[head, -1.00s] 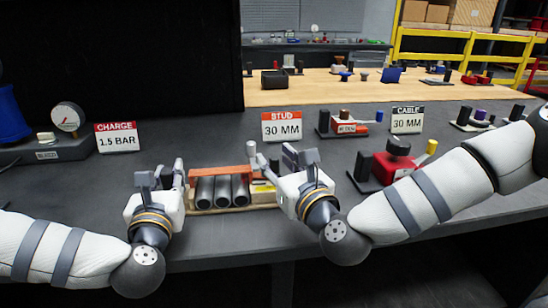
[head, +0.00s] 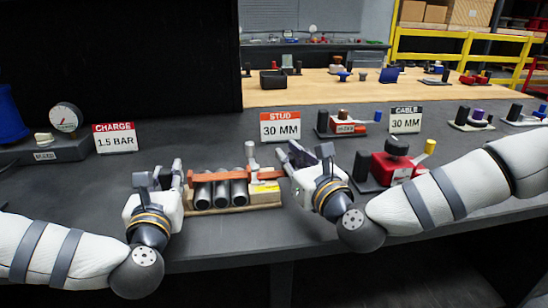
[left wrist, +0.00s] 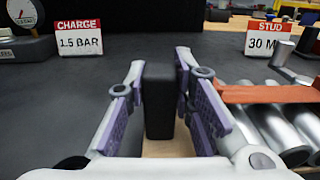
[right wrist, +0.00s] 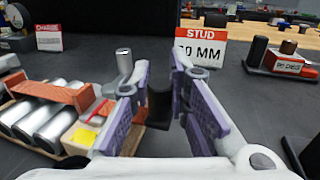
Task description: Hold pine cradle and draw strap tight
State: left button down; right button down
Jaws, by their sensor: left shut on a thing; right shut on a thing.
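The pine cradle (head: 238,208) lies on the dark bench with several silver pipes (head: 222,195) side by side in it. An orange-red strap (head: 215,175) runs across the pipes. My left gripper (head: 165,172) is shut on a dark upright block (left wrist: 159,102) at the cradle's left end. A silver post (right wrist: 123,61) stands beside the strap's right end, and a yellow label (right wrist: 83,136) shows on the cradle.
A red unit with black knob (head: 395,165) stands close right of my right gripper. The STUD sign (head: 281,127) and CABLE sign (head: 406,120) stand behind. A gauge (head: 66,117) and CHARGE sign (head: 115,138) are at left. Bench in front of the cradle is clear.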

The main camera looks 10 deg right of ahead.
pick_arm(q)
jog(key=shift+f, duration=0.1)
pick_arm(e)
jog(key=d, duration=0.3)
jog(key=shift+f, duration=0.1)
jog(key=shift+a, duration=0.1)
jog(key=c, duration=1.5)
grip_release()
jog(key=v, duration=1.2)
